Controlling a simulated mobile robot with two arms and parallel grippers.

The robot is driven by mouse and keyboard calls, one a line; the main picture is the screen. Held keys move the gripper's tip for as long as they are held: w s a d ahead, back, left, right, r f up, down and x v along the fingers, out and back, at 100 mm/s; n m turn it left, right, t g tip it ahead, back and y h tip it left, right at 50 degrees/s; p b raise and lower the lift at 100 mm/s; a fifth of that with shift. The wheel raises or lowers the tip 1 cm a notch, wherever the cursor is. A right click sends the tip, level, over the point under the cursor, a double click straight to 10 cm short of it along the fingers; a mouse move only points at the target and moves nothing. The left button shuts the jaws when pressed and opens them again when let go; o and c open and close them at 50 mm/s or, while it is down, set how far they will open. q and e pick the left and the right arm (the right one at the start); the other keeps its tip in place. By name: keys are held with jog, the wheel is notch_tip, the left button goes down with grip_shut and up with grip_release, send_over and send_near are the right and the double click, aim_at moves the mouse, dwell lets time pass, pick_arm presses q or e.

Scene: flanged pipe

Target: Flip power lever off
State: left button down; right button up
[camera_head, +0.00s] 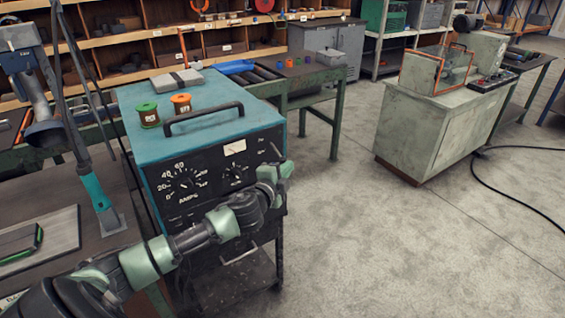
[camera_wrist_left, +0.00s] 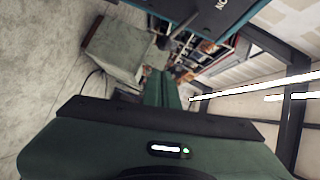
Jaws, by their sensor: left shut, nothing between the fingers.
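A teal power unit (camera_head: 165,133) with a black front panel stands on a cart, with round dials marked in amps, a small white meter and a black top handle (camera_head: 204,116). My left arm reaches across its front from the lower left. My left gripper (camera_head: 284,170) is at the right end of the panel and looks shut and empty. In the left wrist view its green fingers (camera_wrist_left: 163,88) are together, and the unit's dark panel (camera_wrist_left: 228,14) with "ON" lettering is at the top. My right gripper is not in view.
Two spools, green (camera_head: 148,114) and orange (camera_head: 181,103), stand on the unit. A workbench (camera_head: 50,185) is at the left, a roller table (camera_head: 300,80) behind. A grey-green cabinet (camera_head: 425,125) stands at the right. The concrete floor between is clear, with a black cable (camera_head: 490,185) far right.

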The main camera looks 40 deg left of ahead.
aim_at(284, 162)
pick_arm(q)
jog(key=a, duration=0.1)
jog(key=w+a+f, duration=0.1)
jog(key=shift+w+a, duration=0.2)
jog(key=shift+a, duration=0.1)
jog(key=f+m+b, duration=0.1)
jog(key=b, duration=0.2)
jog(key=shift+a+t, duration=0.3)
jog(key=shift+a, duration=0.1)
jog(key=shift+r, duration=0.15)
jog(key=shift+a+y, duration=0.1)
jog(key=shift+y, duration=0.3)
